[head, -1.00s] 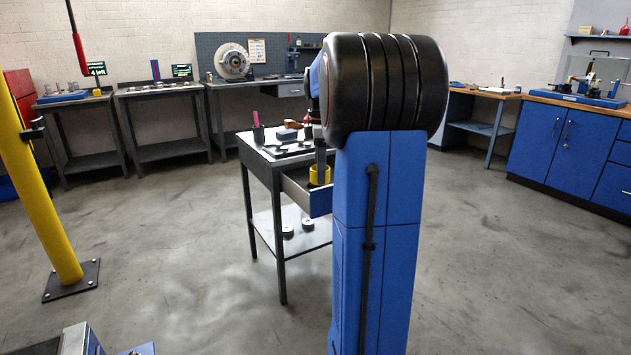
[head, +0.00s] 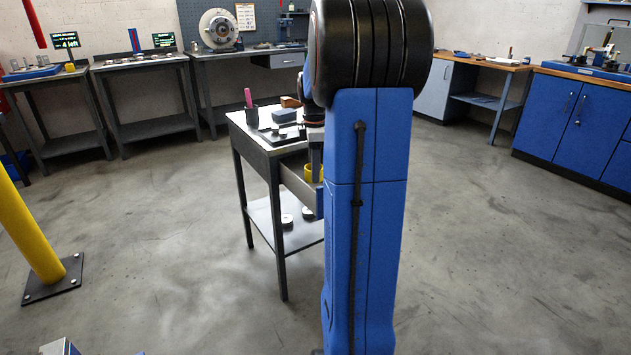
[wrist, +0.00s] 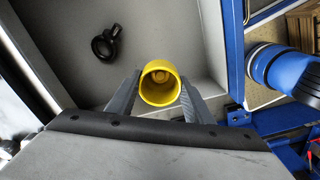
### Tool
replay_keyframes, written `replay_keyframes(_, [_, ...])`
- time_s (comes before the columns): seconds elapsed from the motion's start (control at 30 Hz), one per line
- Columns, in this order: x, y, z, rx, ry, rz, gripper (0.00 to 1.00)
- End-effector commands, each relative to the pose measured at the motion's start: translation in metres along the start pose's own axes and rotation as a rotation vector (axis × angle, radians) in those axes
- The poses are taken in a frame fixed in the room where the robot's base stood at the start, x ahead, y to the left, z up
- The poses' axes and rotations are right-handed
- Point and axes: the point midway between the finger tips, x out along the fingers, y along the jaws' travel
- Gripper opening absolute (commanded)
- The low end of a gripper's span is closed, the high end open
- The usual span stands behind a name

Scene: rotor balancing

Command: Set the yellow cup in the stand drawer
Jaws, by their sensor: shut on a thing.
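The yellow cup (wrist: 159,84) is between the two fingers of my gripper (wrist: 155,92) in the wrist view, and the fingers are shut on it from both sides. Its open mouth faces the wrist camera. Behind it is the grey floor of the open stand drawer (wrist: 187,30). I cannot tell whether the cup touches that floor. In the head view the cup (head: 314,173) shows only in part at the drawer (head: 297,185), with my arm hiding much of both.
The stand's top (head: 262,137) holds a dark pencil cup (head: 251,116) and small parts. Round pieces (head: 287,220) sit on its lower shelf. A yellow post (head: 28,225) stands at left.

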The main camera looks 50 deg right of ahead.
Motion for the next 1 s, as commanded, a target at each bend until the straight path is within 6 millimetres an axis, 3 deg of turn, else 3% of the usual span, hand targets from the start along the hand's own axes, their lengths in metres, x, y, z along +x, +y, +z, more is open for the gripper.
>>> replay_keyframes(0.57, [0.057, 0.000, 0.000, 0.000, 0.000, -0.001, 0.25])
replay_keyframes(0.93, [0.060, 0.000, 0.000, 0.000, 0.000, -0.001, 0.25])
replay_keyframes(0.97, [0.060, 0.000, 0.000, 0.000, 0.000, 0.000, 0.51])
replay_keyframes(1.0, [0.060, 0.000, 0.000, 0.000, 0.000, 0.000, 0.61])
